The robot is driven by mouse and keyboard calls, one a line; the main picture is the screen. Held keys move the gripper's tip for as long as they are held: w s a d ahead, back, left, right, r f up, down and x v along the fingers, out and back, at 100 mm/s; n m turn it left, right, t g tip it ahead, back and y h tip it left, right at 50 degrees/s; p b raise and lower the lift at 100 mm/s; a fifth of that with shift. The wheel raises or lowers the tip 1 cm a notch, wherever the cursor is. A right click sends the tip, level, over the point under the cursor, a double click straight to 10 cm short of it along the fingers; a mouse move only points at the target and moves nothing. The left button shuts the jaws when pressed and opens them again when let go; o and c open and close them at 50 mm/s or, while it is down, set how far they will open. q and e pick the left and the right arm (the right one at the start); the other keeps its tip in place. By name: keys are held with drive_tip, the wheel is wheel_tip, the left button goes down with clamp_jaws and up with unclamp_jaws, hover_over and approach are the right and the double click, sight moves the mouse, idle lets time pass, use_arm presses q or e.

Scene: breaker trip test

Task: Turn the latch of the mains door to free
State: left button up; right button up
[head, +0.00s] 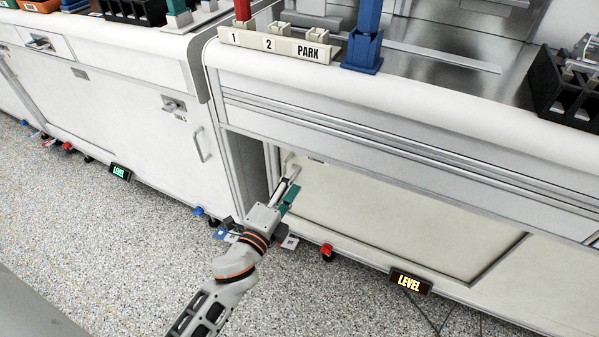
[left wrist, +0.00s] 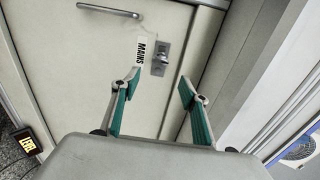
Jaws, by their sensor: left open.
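The mains door is a cream panel, low under the right bench in the head view (head: 400,215), and it fills the back of the left wrist view (left wrist: 70,70). Its latch (left wrist: 160,58) is a small metal plate with a knob, right beside the upright MAINS label (left wrist: 143,52). My left gripper (left wrist: 158,84) is open and empty, its green-padded fingers spread on either side below the latch, apart from it. In the head view my left gripper (head: 291,180) reaches to the door's upper left corner, and the latch cannot be made out there. My right gripper is not in view.
A metal bar handle (left wrist: 108,10) is on the door, up and left of the latch. The bench edge (head: 400,120) overhangs the door. A lit LEVEL sign (head: 410,281) and a red-topped foot (head: 327,251) are at the bottom. The speckled floor in front is mostly clear.

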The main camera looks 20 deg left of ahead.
use_arm(q)
drive_tip(key=shift+s, duration=0.45)
